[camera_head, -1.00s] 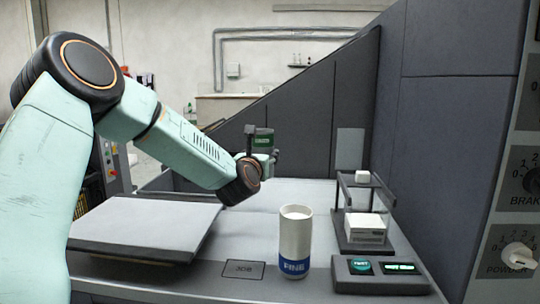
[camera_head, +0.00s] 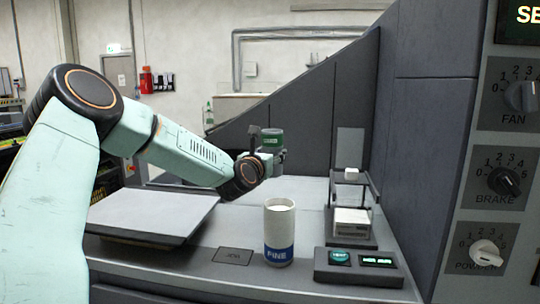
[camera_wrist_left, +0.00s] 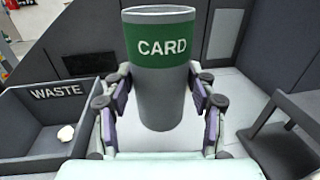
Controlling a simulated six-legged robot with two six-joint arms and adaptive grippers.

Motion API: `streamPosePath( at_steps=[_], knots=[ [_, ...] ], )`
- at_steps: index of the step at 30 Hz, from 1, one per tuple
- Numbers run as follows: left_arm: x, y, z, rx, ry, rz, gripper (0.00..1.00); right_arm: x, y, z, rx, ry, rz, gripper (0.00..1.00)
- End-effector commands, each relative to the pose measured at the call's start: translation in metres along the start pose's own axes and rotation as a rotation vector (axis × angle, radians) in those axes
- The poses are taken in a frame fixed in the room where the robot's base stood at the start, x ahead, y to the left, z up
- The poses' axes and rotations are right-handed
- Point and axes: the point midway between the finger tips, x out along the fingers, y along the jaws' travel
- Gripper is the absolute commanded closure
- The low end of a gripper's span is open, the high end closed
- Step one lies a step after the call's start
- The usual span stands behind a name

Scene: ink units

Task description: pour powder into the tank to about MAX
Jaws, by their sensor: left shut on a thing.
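My left gripper (camera_head: 272,160) is shut around a grey canister with a green band (camera_head: 271,138), held upright above the worktop. In the left wrist view the canister's band (camera_wrist_left: 160,48) reads CARD, and both fingers of the left gripper (camera_wrist_left: 160,118) clasp its sides. A white cup with a blue band reading FINE (camera_head: 279,220) stands upright on the bench front, with white powder near its rim. The held canister's contents are hidden. No tank or MAX mark can be made out. My right gripper is not in view.
A WASTE bin (camera_wrist_left: 45,105) holds a pale lump. A flat grey plate (camera_head: 150,212) lies left. A knob panel (camera_head: 500,150) stands right. Worktop between cup and stand is clear.

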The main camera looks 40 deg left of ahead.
Motion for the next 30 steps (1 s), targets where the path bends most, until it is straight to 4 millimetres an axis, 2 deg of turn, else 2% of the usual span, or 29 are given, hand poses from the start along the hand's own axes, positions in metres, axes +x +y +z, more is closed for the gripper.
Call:
streamPosePath(
  at_steps=[8, 21, 30],
  knots=[
    [-0.012, -0.014, 0.015, 0.0, 0.0, -0.004, 0.78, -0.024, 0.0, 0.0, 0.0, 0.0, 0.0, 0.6],
    [-0.038, -0.047, 0.037, 0.001, 0.0, -0.004, 0.78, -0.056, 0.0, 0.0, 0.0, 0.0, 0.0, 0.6],
    [-0.057, -0.071, 0.044, 0.003, -0.001, -0.005, 0.78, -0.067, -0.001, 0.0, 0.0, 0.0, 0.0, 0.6]
  ],
)
